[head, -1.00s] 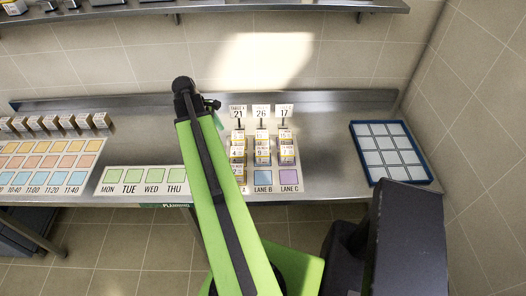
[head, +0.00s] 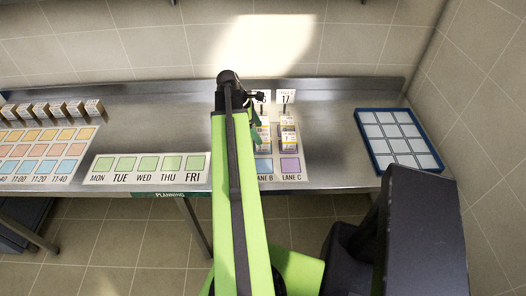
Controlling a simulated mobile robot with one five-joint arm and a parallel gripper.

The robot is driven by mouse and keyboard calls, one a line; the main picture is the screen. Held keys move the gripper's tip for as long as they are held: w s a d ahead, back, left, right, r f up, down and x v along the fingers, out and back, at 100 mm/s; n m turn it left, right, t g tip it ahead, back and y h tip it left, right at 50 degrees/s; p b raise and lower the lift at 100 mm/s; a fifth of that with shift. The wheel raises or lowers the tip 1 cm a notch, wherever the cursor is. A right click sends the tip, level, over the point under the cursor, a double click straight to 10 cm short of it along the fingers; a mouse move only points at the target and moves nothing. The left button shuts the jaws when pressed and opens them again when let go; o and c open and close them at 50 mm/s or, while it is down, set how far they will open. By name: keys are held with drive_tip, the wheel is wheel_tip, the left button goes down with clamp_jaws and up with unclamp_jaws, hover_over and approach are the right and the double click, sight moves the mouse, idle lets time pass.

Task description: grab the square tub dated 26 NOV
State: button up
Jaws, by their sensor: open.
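Tubs in lane B (head: 263,153) show just right of my arm, and tubs in lane C (head: 288,138) stand farther right. Their date labels are too small to read, so I cannot tell which is dated 26 NOV. My gripper (head: 255,99) is open and empty at the far end of my green arm, near the back of lane B. My arm hides lane A and part of lane B.
A blue-rimmed tray (head: 438,167) with pale squares lies to the right. A planning strip with green day squares (head: 150,179) lies left of my arm. Several small boxes (head: 55,109) stand at the far left. The counter (head: 340,150) between lane C and the tray is clear.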

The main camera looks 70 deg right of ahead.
sight(265, 137)
drive_tip(key=shift+x, duration=0.8)
drive_tip(key=b+x, duration=0.5)
drive_tip(key=shift+w+a+f, duration=0.15)
drive_tip(key=shift+a+f, duration=0.1)
drive_tip(key=shift+f, duration=0.05)
drive_tip(key=shift+r, duration=0.2)
drive_tip(key=c, duration=1.6)
